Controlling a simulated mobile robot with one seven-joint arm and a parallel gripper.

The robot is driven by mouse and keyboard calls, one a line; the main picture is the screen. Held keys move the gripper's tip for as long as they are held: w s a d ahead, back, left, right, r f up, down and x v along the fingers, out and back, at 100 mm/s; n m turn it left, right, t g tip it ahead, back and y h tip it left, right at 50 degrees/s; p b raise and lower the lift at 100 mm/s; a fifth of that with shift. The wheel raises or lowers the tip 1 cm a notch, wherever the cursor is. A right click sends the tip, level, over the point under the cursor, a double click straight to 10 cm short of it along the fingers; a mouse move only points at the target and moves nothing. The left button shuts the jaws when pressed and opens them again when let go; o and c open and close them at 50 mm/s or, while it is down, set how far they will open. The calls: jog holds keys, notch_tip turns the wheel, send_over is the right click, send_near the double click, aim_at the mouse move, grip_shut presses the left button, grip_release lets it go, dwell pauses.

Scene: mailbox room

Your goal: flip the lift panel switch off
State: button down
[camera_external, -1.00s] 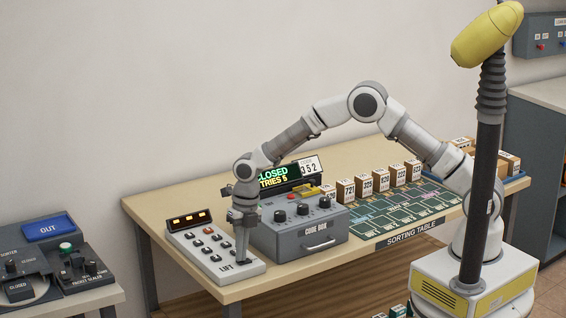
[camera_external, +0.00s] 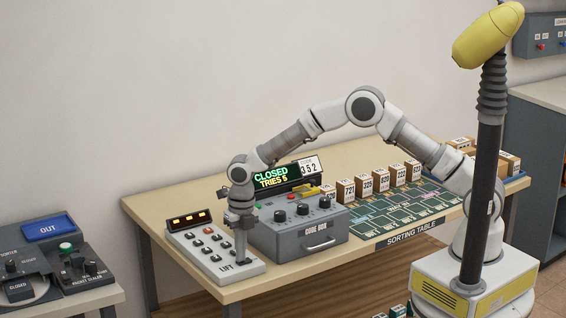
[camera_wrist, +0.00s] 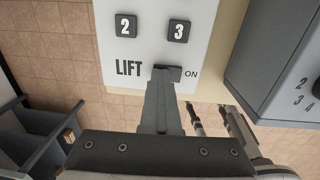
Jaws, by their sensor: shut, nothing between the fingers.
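The lift panel (camera_external: 190,238) is a pale box on the sorting table with several dark buttons, a red button and an amber-lit display (camera_external: 188,219). Its dark switch (camera_wrist: 175,74) sits between the words LIFT and ON in the wrist view. My gripper (camera_external: 240,259) is shut and empty, pointing down at the near right corner of the panel. In the wrist view its fingertips (camera_wrist: 161,74) are at the left part of the switch and hide some of it. I cannot tell whether they touch it, or which way it is tilted.
The grey code box (camera_external: 300,233) stands close to the right of my gripper, with a display reading CLOSED, TRIES 5 (camera_external: 271,177). Numbered boxes (camera_external: 366,184) stand farther right on the table. A side table with a packet sealer (camera_external: 84,268) is at far left.

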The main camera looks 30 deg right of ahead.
aim_at(247, 260)
jog(key=shift+s+d+f, duration=0.1)
jog(key=shift+d+f, duration=0.15)
jog(key=shift+d, duration=0.25)
jog(key=shift+d+f, duration=0.25)
jog(key=shift+d, duration=0.2)
jog(key=shift+r, duration=0.15)
notch_tip(247, 260, up, 15)
jog(key=p, duration=0.2)
jog(key=shift+a, duration=0.2)
jog(key=shift+d+f+b, duration=0.1)
jog(key=shift+f+b, duration=0.2)
jog(key=shift+b, duration=0.1)
jog(key=shift+d+r+y+b, duration=0.1)
jog(key=shift+r+y+b, duration=0.15)
jog(key=shift+y+b, duration=0.4)
